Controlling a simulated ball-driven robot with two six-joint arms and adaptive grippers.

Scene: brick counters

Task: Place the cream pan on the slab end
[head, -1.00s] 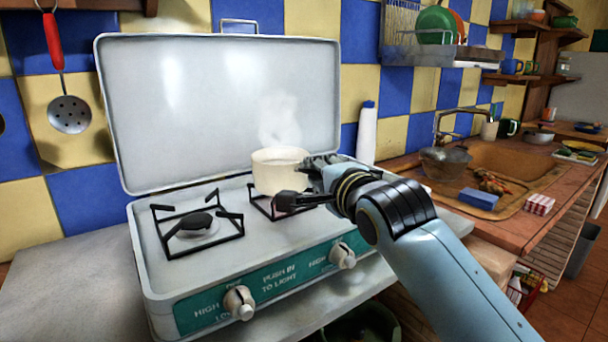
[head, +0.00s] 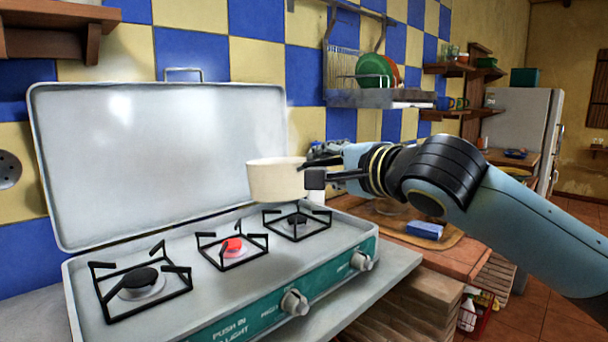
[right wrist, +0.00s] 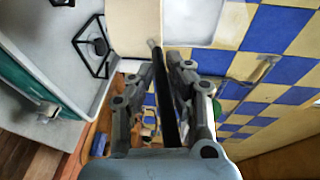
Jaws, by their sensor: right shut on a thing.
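The cream pan (head: 276,182) is held upright in the air above the stove, with its base clear of the burners. My right gripper (head: 318,170) is at the pan's right side, shut on its dark handle. In the right wrist view the handle (right wrist: 165,95) runs between the fingers of the gripper (right wrist: 178,75), and part of the pan (right wrist: 134,28) shows at the top. The pale grey slab (head: 388,278) lies under the stove, and its right end sticks out bare past the stove. My left gripper is not in view.
The camping stove (head: 190,300) has its lid (head: 160,160) raised behind. The middle burner (head: 232,246) glows red; the right burner (head: 297,222) is bare. A dish rack (head: 375,95) hangs above.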

